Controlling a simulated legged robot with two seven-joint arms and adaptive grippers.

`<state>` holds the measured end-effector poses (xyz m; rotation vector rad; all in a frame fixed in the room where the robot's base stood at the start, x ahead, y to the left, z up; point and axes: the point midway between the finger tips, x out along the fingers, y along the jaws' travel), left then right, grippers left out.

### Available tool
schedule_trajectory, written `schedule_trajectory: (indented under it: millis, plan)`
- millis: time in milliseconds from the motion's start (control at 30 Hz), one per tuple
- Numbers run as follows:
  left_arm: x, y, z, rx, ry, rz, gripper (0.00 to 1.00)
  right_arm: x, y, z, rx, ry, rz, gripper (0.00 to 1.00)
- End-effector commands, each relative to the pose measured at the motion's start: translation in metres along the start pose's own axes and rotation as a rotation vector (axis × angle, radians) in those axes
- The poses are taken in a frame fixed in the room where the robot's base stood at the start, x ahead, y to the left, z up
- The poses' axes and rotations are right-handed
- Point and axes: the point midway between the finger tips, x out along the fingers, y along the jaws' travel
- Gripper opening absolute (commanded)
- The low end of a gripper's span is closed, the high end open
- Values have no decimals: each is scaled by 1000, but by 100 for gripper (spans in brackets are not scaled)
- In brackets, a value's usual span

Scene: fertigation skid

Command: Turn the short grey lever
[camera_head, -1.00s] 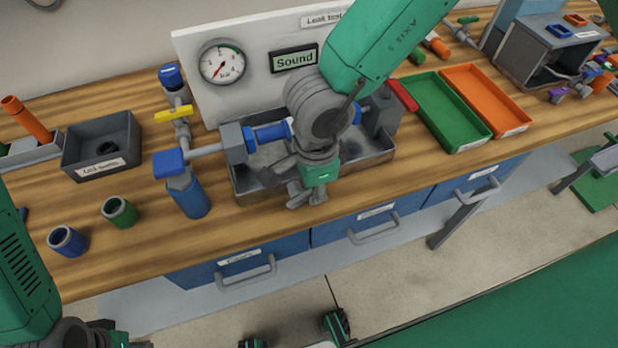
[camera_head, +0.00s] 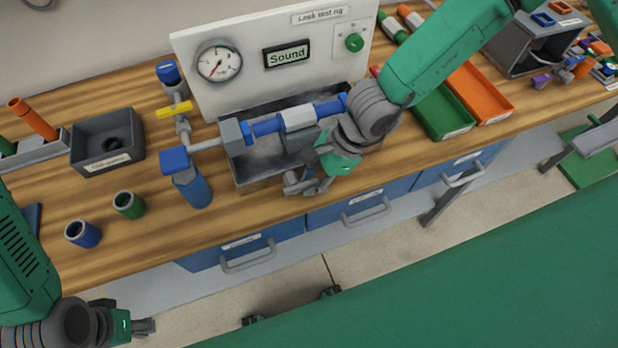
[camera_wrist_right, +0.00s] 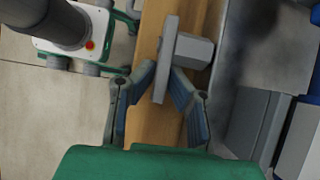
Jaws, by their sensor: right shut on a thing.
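The short grey lever (camera_wrist_right: 167,62) is a flat grey bar on a blocky grey hub (camera_wrist_right: 193,51), in the right wrist view, beside the tank's front wall. My right gripper (camera_wrist_right: 164,72) has its two fingers on either side of the bar, shut on it. In the head view my right gripper (camera_head: 304,184) is at the front of the grey tank (camera_head: 262,180), and it mostly hides the lever there. My left gripper (camera_head: 146,326) is low at the left, away from the bench; its finger opening is unclear.
A blue pipe with a grey sleeve (camera_head: 298,118) crosses the tank. Behind stands a white panel with a gauge (camera_head: 219,61), a "Sound" display (camera_head: 287,54) and a green knob (camera_head: 354,42).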

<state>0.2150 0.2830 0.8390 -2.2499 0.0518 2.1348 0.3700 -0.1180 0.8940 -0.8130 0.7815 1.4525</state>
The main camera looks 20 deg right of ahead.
Motion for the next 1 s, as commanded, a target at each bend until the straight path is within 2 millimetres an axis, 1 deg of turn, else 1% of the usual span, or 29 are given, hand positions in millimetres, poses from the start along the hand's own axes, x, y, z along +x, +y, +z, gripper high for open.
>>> schedule_trajectory:
  millis: [33,333,367,400,767,867,1000]
  plan:
    - [0,0,0,0,0,0,36,1,-1,-6,5,10,-1,0]
    - [0,0,0,0,0,0,36,2,-1,-6,6,11,0,0]
    - [0,0,0,0,0,0,36,2,-1,-6,6,11,0,18]
    - [0,0,0,0,0,0,36,2,-1,-6,6,10,0,30]
    - [0,0,2,0,2,0,36,0,-1,-2,1,3,-3,30]
    - [0,0,2,0,2,0,36,-4,-1,0,-3,1,-1,30]
    - [0,0,2,0,2,0,36,-14,0,1,-9,2,3,30]
